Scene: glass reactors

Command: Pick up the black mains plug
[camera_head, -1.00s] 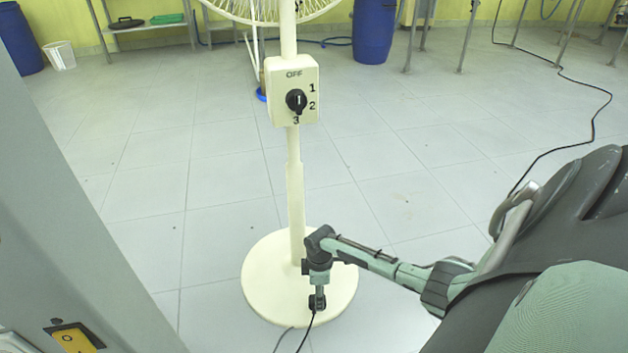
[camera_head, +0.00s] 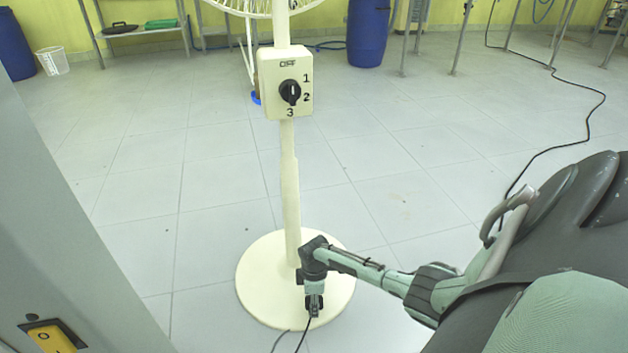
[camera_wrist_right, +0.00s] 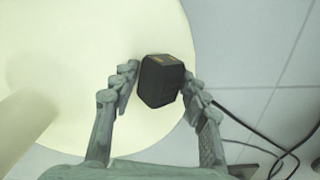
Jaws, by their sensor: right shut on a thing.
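The black mains plug (camera_wrist_right: 161,80) is between the two fingers of my right gripper (camera_wrist_right: 160,84) in the right wrist view, with its black cable running off to the lower right. In the head view my right gripper (camera_head: 314,303) points down in front of the fan's round cream base, shut on the plug. The plug is small and dark there, and the cable (camera_head: 303,334) hangs from it toward the bottom edge. My left gripper is not in view.
A cream pedestal fan stands in front of me, with a switch box (camera_head: 286,82) on its pole and a round base (camera_head: 258,280). A grey panel with a yellow switch (camera_head: 52,338) fills the left. Blue barrels (camera_head: 368,32) and tables stand at the back. The tiled floor between is mostly clear.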

